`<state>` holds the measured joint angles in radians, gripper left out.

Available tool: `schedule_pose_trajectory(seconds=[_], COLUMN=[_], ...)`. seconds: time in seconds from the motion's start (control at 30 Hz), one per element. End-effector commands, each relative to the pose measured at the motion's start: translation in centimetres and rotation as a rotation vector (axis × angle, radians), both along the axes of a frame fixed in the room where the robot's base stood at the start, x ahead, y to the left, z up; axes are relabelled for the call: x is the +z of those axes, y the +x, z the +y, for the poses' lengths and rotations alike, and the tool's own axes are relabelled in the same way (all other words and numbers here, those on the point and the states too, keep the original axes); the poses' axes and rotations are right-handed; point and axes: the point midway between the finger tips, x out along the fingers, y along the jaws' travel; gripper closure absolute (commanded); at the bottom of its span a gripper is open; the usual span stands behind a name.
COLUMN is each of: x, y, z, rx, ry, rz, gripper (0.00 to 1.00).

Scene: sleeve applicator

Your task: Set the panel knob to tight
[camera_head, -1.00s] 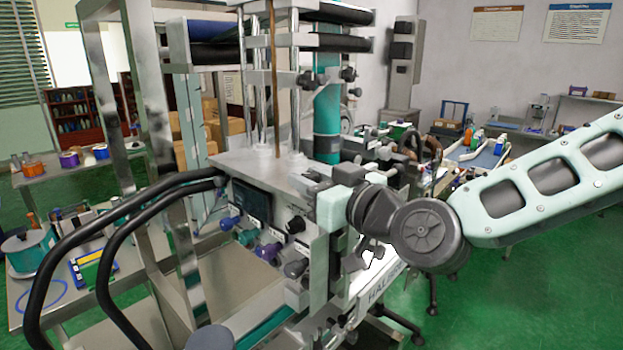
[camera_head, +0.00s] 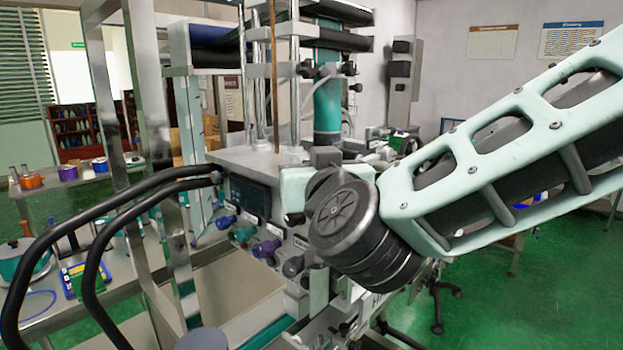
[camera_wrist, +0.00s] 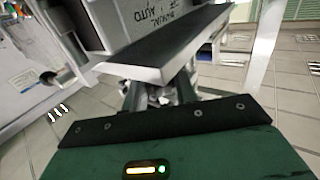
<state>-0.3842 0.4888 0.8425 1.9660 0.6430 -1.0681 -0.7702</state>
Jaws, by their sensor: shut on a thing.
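The machine's control panel (camera_head: 258,222) faces the left front in the head view. My arm covers the panel's right side and hides my gripper there. In the wrist view my gripper (camera_wrist: 159,88) reaches under a grey ledge (camera_wrist: 165,55) and is shut on what is likely the panel knob. The gripped part is mostly hidden. A label reading MANUAL and AUTO (camera_wrist: 155,18) shows upside down above. No "tight" mark is readable.
Black curved handles (camera_head: 110,215) and a steel frame post (camera_head: 150,110) stand left of the panel. A side table (camera_head: 75,285) holds a teal pot and other items. Green floor (camera_head: 540,290) is open at the right.

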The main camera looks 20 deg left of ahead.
Motion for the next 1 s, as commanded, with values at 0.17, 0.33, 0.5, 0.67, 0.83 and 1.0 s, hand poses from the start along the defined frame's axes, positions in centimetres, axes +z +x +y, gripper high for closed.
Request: schedule_pose_trajectory(seconds=[0.17,0.33,0.5,0.67,0.83,1.0], x=[0.1,0.14,0.17,0.18,0.13,0.06], y=[-0.06,0.02,0.05,0.06,0.05,0.03], z=[0.08,0.02,0.0,-0.01,0.01,0.01], rx=[-0.056,-0.078,-0.081,-0.08,-0.079,-0.079], ry=[0.002,0.002,0.002,0.002,0.001,0.001], rz=[-0.003,-0.002,-0.002,-0.002,-0.002,-0.001], gripper=[0.95,0.95,0.95,0.95,0.52,0.52])
